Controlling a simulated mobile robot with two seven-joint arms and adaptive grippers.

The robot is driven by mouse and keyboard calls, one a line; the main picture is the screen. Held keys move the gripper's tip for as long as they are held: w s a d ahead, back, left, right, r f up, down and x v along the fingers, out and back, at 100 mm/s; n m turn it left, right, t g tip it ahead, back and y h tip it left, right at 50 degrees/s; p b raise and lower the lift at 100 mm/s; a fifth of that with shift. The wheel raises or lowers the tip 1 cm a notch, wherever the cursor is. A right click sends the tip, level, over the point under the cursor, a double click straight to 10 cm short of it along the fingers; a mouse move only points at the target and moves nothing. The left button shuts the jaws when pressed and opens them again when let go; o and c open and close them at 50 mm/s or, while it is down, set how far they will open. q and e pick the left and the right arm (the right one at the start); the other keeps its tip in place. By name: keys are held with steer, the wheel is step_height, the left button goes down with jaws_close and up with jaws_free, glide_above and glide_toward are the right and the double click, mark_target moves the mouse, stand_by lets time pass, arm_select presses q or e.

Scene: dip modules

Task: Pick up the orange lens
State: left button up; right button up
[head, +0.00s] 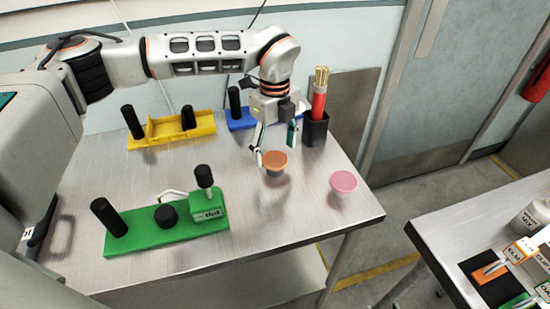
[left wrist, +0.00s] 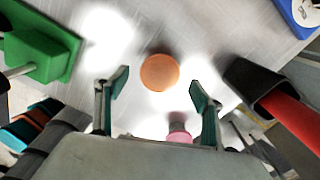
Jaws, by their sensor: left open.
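The orange lens (head: 275,161) is a small round piece with an orange top, resting on the metal table (head: 270,220). In the left wrist view the orange lens (left wrist: 159,72) lies beyond the fingertips, roughly centred between them. My left gripper (head: 276,138) is open and empty, above and just behind the lens; its two fingers also show in the left wrist view (left wrist: 160,88). A pink lens (head: 343,183) stands to the right of the orange one, near the table's right edge. My right gripper is not in view.
A black holder (head: 315,129) with a red cylinder (head: 319,97) stands close right of the gripper. A green module (head: 165,228), a yellow module (head: 172,132) and a blue base (head: 240,121) stand on the table. The table's front middle is clear. A second table (head: 450,225) is at right.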

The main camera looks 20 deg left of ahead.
arm_select(q)
steer(key=shift+f, duration=0.8)
steer(key=shift+c, duration=0.4)
steer(key=c, duration=0.9)
